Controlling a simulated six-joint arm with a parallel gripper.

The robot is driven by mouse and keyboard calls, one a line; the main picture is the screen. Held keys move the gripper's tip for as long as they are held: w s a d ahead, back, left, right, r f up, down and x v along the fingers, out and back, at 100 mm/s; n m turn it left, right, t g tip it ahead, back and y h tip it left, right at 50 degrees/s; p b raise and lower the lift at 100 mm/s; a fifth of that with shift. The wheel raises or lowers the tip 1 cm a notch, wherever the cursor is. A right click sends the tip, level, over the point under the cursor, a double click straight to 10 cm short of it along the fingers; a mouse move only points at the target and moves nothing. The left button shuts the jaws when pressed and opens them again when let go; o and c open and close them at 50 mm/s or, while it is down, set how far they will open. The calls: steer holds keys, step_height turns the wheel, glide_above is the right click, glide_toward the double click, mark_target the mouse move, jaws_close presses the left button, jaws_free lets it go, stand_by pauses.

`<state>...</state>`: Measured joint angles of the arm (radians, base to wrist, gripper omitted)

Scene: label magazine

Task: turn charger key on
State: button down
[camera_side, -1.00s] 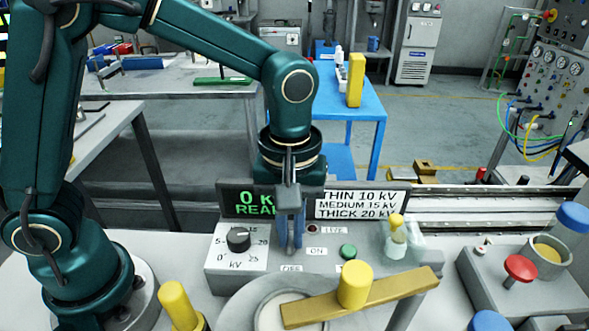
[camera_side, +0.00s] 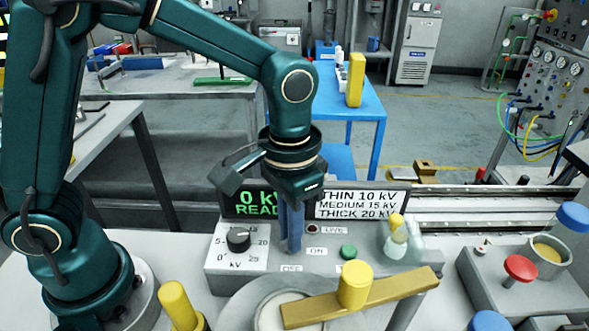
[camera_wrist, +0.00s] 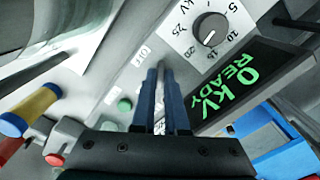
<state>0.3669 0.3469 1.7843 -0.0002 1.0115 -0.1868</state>
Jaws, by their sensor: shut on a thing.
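My gripper (camera_side: 291,246) points straight down at the grey charger box (camera_side: 213,262), with its blue fingers shut close together just above the OFF label (camera_side: 291,268) and left of the ON label (camera_side: 317,252). The charger key is hidden by the fingers in both views, so its angle cannot be told. In the wrist view the fingers (camera_wrist: 160,75) reach down to the panel beside the OFF label (camera_wrist: 141,56). The display (camera_side: 237,206) behind reads 0 kV READY in green. The small lamp (camera_side: 312,229) by the LIVE label looks dark.
The black kV dial (camera_side: 238,239) sits left of my gripper. A thickness sign (camera_side: 361,201) is close behind. A brass bar with a yellow knob (camera_side: 355,285) lies in front.

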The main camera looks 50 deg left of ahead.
steer(key=m, duration=0.7)
steer(key=shift+w, duration=0.1)
stand_by(0.5)
steer(key=c, duration=0.9)
jaws_free()
steer(key=shift+c, duration=0.2)
steer(key=shift+r, duration=0.1)
steer(key=shift+r, duration=2.55)
